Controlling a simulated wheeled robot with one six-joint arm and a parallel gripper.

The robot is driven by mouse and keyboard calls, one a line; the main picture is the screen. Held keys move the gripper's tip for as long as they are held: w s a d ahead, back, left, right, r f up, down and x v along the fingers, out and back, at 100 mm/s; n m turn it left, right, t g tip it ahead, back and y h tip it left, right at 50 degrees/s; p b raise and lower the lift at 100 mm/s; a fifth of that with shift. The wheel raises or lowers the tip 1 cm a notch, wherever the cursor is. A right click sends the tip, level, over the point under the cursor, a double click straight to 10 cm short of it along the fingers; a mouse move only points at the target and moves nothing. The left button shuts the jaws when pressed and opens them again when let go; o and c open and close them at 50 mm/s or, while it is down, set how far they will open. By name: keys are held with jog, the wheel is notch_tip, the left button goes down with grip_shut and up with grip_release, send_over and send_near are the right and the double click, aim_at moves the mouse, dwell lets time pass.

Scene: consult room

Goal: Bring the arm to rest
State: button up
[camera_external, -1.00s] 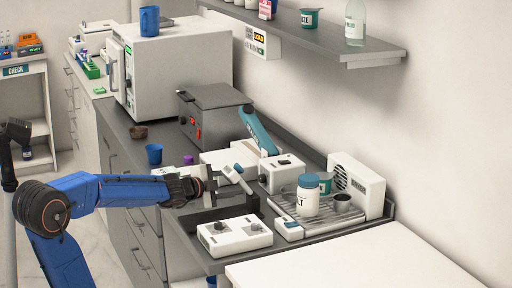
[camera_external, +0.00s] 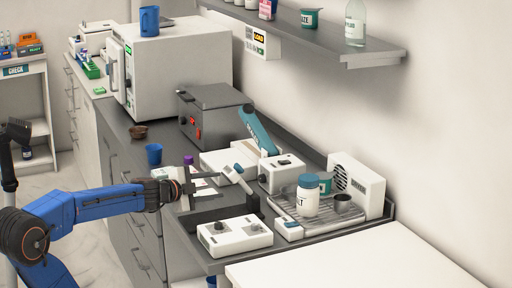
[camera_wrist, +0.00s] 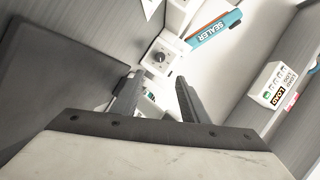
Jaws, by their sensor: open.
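My gripper (camera_external: 212,184) is at the end of my blue arm, over the front edge of the grey counter (camera_external: 196,236). Its two fingers (camera_wrist: 155,97) stand apart in the wrist view, and nothing is seen held between them. In the external view, small white pieces and a purple-capped item (camera_external: 188,160) show behind the gripper, partly hidden by it. The teal sealer arm (camera_external: 259,130) is beyond the gripper; its lettering also shows in the wrist view (camera_wrist: 211,29).
A white jar with a blue lid (camera_external: 308,196) sits on a rack farther right. A blue cup (camera_external: 154,154) and brown bowl (camera_external: 138,132) stand behind. The floor by the drawers is clear.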

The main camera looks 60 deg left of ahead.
jog(key=s+d+r+n+g+y, duration=0.1)
jog(key=s+d+n, duration=0.2)
jog(key=s+n, duration=0.3)
jog(key=s+d+r+n+g+y, duration=0.1)
jog(key=s+d+n+y, duration=0.2)
jog(key=s, duration=0.4)
jog(key=s+d+f+m+g+h, duration=0.1)
jog(key=s+d+f+h, duration=0.2)
jog(key=d+f, duration=0.25)
jog(key=s+d+f+m+h, duration=0.1)
jog(key=s+d+f+h, duration=0.25)
jog(key=d, duration=0.25)
jog(key=s+d+f+n+g+h, duration=0.1)
jog(key=d+f+g, duration=0.1)
jog(key=f, duration=0.6)
jog(key=s+d+f+n+g+h, duration=0.1)
jog(key=d+f+g, duration=0.2)
jog(key=f+g, duration=0.2)
notch_tip(320, 180, down, 3)
jog(key=shift+s+r+n, duration=0.15)
jog(key=shift+s+n, duration=0.1)
jog(key=shift+n, duration=0.05)
jog(key=shift+h, duration=0.25)
jog(key=shift+c, duration=0.6)
